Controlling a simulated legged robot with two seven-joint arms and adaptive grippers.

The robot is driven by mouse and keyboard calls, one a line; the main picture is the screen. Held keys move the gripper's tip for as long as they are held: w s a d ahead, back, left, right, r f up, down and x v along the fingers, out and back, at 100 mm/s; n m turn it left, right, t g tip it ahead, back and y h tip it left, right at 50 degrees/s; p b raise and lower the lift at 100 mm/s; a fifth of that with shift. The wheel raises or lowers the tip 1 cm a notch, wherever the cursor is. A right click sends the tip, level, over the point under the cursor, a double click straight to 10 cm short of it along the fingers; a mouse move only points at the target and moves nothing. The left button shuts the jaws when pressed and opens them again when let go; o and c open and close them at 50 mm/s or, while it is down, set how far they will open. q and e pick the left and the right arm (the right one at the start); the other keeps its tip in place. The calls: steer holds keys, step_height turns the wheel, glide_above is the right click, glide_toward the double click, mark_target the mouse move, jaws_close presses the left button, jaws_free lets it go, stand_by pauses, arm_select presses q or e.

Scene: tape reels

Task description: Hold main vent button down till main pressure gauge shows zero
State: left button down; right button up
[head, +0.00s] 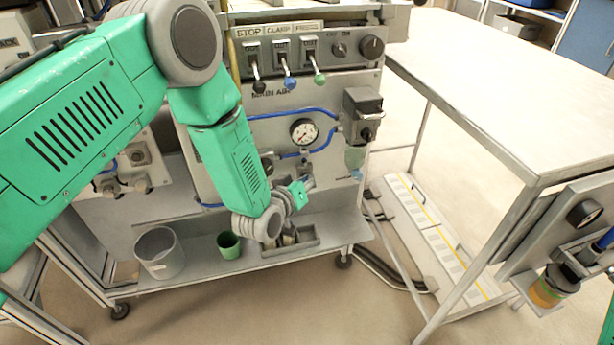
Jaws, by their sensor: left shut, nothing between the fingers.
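The main pressure gauge (303,131) is a round white dial on the grey panel under the "MAIN AIR" label (271,93). Its needle is too small to read surely. My left gripper (308,184) is shut and empty, below the gauge and in front of the lower panel. The main vent button cannot be made out; my left wrist and gripper cover part of the panel there. I cannot tell whether the gripper touches anything. My right gripper is not in view.
Three levers (287,82) and two knobs sit above the gauge. A grey valve box (362,115) is to its right. A white bucket (160,255), a green cup (229,245) and a small tray (304,241) stand on the lower shelf. A pale table (500,110) is at right.

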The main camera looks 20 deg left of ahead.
arm_select(q)
steer(key=shift+r, duration=0.1)
steer(key=shift+s+d+p, duration=0.3)
steer(key=shift+s+d, duration=0.1)
steer(key=shift+s, duration=0.25)
steer(key=s+d+p, duration=0.1)
steer(key=s, duration=0.1)
steer(key=s+d, duration=0.2)
steer(key=shift+s+p, duration=0.1)
steer(key=shift+p, duration=0.25)
steer(key=shift+f, duration=0.2)
